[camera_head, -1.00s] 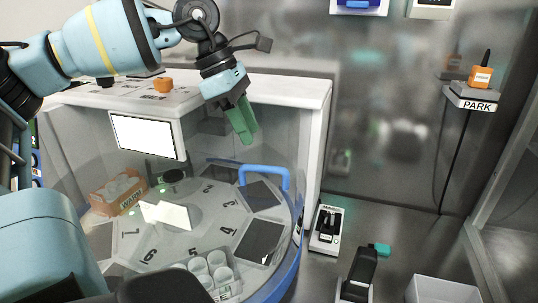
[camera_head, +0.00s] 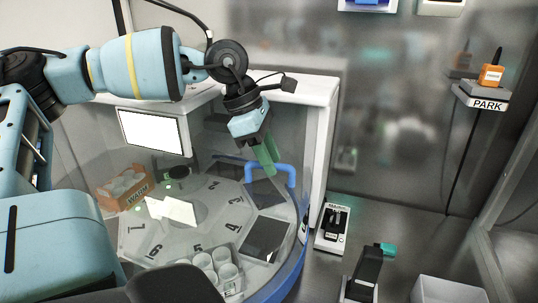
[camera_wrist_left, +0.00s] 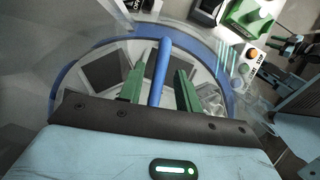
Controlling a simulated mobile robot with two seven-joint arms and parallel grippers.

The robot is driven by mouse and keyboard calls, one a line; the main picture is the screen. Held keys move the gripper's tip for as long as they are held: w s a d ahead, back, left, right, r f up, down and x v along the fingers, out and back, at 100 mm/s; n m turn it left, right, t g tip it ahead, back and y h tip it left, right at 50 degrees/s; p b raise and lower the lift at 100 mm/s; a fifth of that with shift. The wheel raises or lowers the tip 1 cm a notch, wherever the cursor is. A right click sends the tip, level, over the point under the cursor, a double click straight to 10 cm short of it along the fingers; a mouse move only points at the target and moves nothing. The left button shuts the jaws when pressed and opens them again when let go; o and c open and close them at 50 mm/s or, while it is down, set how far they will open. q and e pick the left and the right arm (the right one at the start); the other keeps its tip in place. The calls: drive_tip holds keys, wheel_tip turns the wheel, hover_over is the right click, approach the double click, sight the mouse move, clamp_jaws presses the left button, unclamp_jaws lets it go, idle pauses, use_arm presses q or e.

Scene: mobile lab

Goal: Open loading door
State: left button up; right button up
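The loading door is a clear curved panel (camera_head: 222,150) on the front of a white cabinet, with a blue arched handle (camera_head: 289,170). My left gripper (camera_head: 269,158) has green fingers and is open, pointing down at the handle. In the left wrist view, the blue handle bar (camera_wrist_left: 158,75) runs between the two fingers (camera_wrist_left: 160,68), with a gap on each side. I cannot tell how deep the bar sits between them. The door looks closed over the numbered carousel (camera_head: 185,235). My right gripper is not in view.
Inside are an orange box marked WARM (camera_head: 124,188) and a rack of white tubes (camera_head: 222,268). A small white device (camera_head: 333,228) and a dark stand (camera_head: 366,272) are to the right. A PARK shelf (camera_head: 484,100) is on the far right. A white screen (camera_head: 152,131) sits on the cabinet.

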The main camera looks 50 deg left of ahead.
use_arm(q)
clamp_jaws()
